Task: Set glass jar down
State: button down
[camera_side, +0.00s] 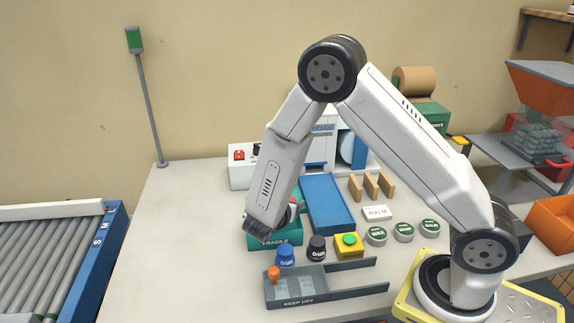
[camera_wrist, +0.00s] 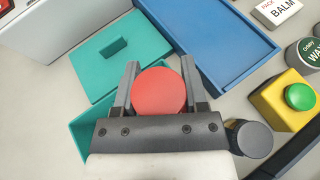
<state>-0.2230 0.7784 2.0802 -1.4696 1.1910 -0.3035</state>
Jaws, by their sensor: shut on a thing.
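A glass jar, seen as a round red lid (camera_wrist: 160,92), sits between the two fingers of my gripper (camera_wrist: 160,85) in the wrist view. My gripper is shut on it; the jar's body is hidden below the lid. In the side view, my wrist hides most of the jar. The teal box (camera_side: 278,241) marked FRAGILE is just beneath my gripper. Its wall (camera_wrist: 88,128) also shows left of the fingers in the wrist view. I cannot tell whether the jar touches the box.
A teal lid with a handle (camera_wrist: 97,68) lies beyond the box. A blue tray (camera_side: 327,203) lies to the right. A blue-capped jar (camera_side: 285,256), a black-capped jar (camera_side: 317,249) and a yellow button box (camera_side: 349,246) stand near. A grey KEEP DRY tray (camera_side: 297,287) is in front.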

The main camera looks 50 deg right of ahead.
jog(key=shift+f, duration=0.45)
jog(key=shift+c, duration=0.6)
grip_release()
jog(key=shift+r, duration=0.2)
jog(key=shift+r, duration=0.5)
jog(key=v, duration=1.2)
